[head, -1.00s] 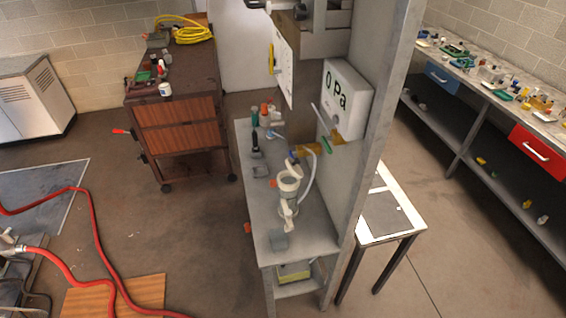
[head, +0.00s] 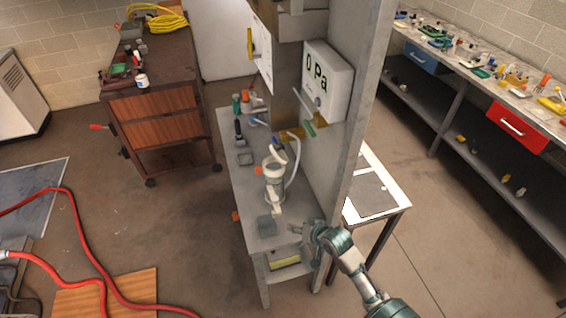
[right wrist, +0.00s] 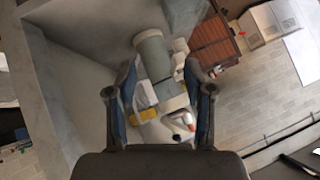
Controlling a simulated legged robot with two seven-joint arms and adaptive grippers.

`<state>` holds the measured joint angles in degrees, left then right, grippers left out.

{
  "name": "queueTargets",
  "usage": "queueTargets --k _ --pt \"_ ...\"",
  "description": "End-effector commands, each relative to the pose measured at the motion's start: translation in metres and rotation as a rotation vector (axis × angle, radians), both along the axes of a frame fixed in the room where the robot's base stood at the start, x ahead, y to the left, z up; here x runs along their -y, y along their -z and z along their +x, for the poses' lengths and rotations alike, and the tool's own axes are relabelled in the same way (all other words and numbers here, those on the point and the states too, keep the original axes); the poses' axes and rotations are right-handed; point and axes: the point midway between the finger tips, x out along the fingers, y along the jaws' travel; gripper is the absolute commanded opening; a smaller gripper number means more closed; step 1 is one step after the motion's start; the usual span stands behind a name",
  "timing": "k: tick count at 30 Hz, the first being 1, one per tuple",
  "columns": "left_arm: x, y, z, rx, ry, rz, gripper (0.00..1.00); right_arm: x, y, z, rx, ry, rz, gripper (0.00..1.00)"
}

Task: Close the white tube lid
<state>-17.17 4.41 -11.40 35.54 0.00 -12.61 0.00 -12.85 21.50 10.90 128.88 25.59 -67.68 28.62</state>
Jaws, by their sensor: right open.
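The white tube (head: 274,186) stands upright on the grey bench. A pale curved piece at its top (head: 278,153), which looks like the lid, stands tilted up from the rim. My right gripper (head: 306,238) is open and empty, near the bench's front right corner, lower and to the right of the tube and apart from it. In the right wrist view, a grey cylinder with a pale ring (right wrist: 155,58) shows between the open fingers, farther off; it looks like the tube. The lid cannot be made out clearly there. My left gripper is not in view.
The grey bench (head: 258,215) has a tall panel on its right, bearing a white "0 Pa" box (head: 328,80) and a hanging pale hose (head: 294,165).

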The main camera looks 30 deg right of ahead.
Motion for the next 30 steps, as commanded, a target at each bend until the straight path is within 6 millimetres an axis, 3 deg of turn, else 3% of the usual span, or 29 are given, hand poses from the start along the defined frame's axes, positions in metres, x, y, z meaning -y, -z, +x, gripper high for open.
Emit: queueTargets --k 1,3,6,10,17,30 --pt "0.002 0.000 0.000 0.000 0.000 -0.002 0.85 0.021 -0.036 0.024 0.090 0.053 0.061 0.52" --pt "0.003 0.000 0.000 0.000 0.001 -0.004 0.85 0.046 -0.083 0.049 0.206 0.120 0.167 0.52" --pt "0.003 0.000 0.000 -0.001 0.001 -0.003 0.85 0.073 -0.138 0.070 0.331 0.181 0.296 0.52" --pt "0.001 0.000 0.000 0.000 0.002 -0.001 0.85 0.089 -0.174 0.079 0.411 0.213 0.386 0.52" --pt "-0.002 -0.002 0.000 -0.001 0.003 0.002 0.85 0.094 -0.179 0.098 0.432 0.222 0.416 0.52" --pt "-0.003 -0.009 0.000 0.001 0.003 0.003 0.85 0.087 -0.153 0.196 0.429 0.221 0.412 0.52"
